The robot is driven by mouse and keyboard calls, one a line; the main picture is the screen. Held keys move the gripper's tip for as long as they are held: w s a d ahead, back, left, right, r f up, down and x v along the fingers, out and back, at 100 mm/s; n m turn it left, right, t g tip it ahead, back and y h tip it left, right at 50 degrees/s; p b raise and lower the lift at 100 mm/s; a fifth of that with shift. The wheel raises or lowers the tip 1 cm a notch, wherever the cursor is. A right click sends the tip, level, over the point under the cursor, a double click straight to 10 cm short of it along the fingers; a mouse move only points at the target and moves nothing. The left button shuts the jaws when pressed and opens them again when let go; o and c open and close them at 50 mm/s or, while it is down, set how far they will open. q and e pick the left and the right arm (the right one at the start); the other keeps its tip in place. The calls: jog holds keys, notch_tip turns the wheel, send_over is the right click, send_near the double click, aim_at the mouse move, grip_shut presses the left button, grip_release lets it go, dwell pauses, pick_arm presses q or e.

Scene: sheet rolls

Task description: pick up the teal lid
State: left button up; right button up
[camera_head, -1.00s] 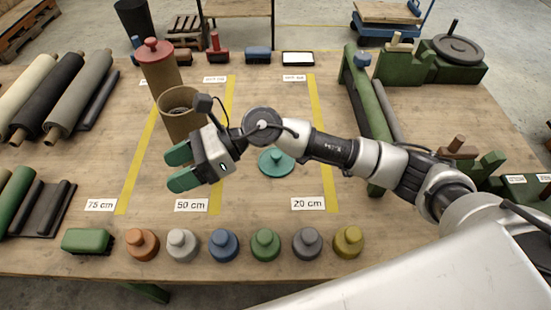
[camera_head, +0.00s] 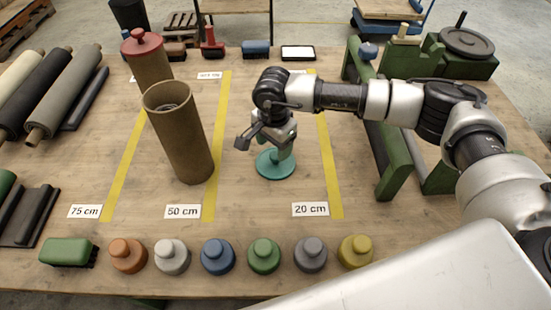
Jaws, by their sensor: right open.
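The teal lid (camera_head: 268,168) lies flat on the wooden table between the 50 cm and 20 cm labels. My right gripper (camera_head: 284,150) points down right over it, with its fingers around or just above the lid's knob. The fingers are open; the knob is mostly hidden behind them, and I cannot tell whether they touch it. My left gripper is not in the view.
An open brown tube (camera_head: 185,140) stands left of the gripper. A tube with a red lid (camera_head: 142,42) stands behind it. Several coloured knobbed weights (camera_head: 217,256) line the front edge. A green frame (camera_head: 385,150) stands to the right. Table around the lid is clear.

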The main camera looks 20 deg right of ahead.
aim_at(275, 154)
jog(key=f, duration=0.2)
jog(key=f+p, duration=0.1)
jog(key=f, duration=0.1)
jog(key=shift+d+f, duration=0.2)
jog(key=shift+f, duration=0.2)
jog(key=c, duration=1)
jog(key=shift+r, duration=0.2)
